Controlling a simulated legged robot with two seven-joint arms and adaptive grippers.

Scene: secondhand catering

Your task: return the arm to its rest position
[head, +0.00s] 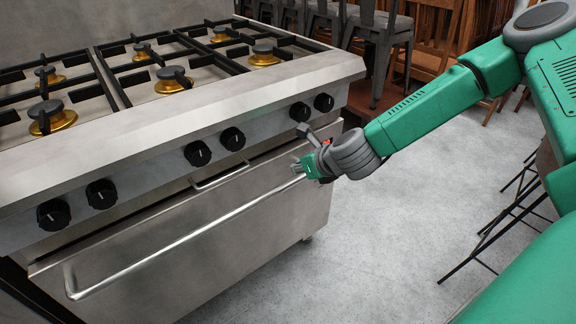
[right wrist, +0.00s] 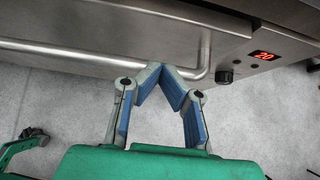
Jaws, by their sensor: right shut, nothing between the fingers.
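My right arm (head: 420,110) is green and grey and reaches in from the right in the head view. Its gripper (head: 302,148) is at the front of the steel range, by the right end of the oven door's bar handle (head: 190,238). In the right wrist view the gripper (right wrist: 162,68) is shut and empty, its blue-padded fingers meeting at the tips. The tips overlap the handle (right wrist: 100,59) near its bent right end; I cannot tell if they touch it. My left gripper is not in view.
The steel range (head: 180,110) has several burners and black knobs (head: 198,153) along its front. The wrist view shows a red display (right wrist: 263,56) on it. Dark metal chairs (head: 380,40) stand behind. Grey floor (head: 390,230) is open right of the range.

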